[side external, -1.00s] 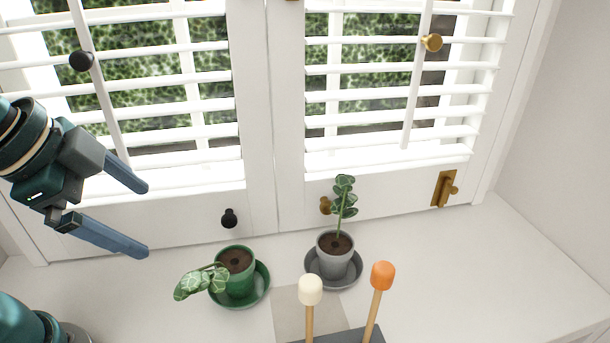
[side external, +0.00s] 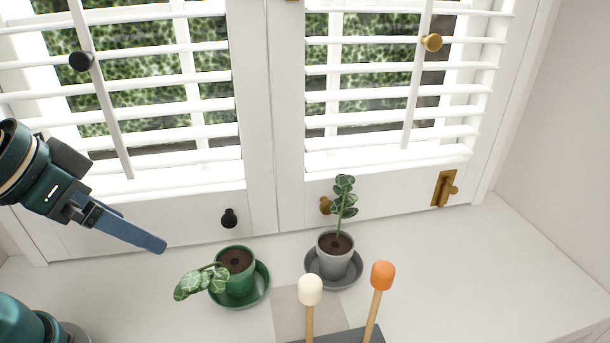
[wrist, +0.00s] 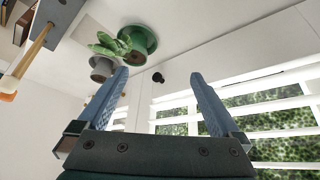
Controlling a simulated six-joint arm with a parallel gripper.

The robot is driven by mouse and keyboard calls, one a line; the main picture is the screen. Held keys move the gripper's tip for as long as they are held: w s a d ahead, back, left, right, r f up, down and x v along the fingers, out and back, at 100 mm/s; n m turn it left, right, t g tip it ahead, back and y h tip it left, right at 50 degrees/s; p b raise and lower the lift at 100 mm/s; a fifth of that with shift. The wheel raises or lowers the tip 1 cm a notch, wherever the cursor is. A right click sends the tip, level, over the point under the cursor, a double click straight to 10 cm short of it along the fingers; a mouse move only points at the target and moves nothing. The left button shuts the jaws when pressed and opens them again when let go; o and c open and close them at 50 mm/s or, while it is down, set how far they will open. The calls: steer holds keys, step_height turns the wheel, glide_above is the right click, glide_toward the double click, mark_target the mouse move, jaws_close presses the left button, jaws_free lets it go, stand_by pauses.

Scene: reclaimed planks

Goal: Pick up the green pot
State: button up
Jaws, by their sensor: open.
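The green pot (side external: 240,284) stands upright on a green saucer (side external: 262,292) on the white sill. It holds dark soil and a plant whose pale-veined leaves hang over its left side. In the wrist view the green pot (wrist: 132,44) is at the top, beyond my fingertips, partly covered by its leaves. My gripper (side external: 156,245) is to the left of the pot and above it, apart from it. In the wrist view my gripper (wrist: 158,75) has its two fingers spread with nothing between them. In the side view one finger hides the other.
A grey pot (side external: 334,264) with an upright plant sits on a grey saucer to the right. Cream (side external: 310,289) and orange (side external: 382,275) knobbed sticks rise in front. Shuttered windows with a black knob (side external: 229,218) stand behind. The sill at far right is clear.

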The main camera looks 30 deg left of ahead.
steer(key=w+r, duration=0.1)
steer(key=w, duration=0.4)
steer(key=g, duration=0.3)
glide_above(235, 263)
steer(key=s+a, duration=0.1)
steer(key=f, duration=0.4)
steer(key=shift+s+f, duration=0.1)
steer(key=shift+s, duration=0.1)
steer(key=shift+g, duration=0.6)
steer(key=f, duration=0.1)
steer(key=d+f, duration=0.1)
steer(key=f, duration=0.2)
steer(key=shift+w+d, duration=0.2)
steer(key=shift+w, duration=0.15)
steer(key=shift+s+d+f, duration=0.1)
steer(key=shift+s+f, duration=0.05)
steer(key=shift+f, duration=0.2)
steer(key=shift+w+f, duration=0.15)
steer(key=shift+f, duration=1.15)
steer(key=shift+w+f, duration=0.1)
steer(key=shift+f, duration=1.15)
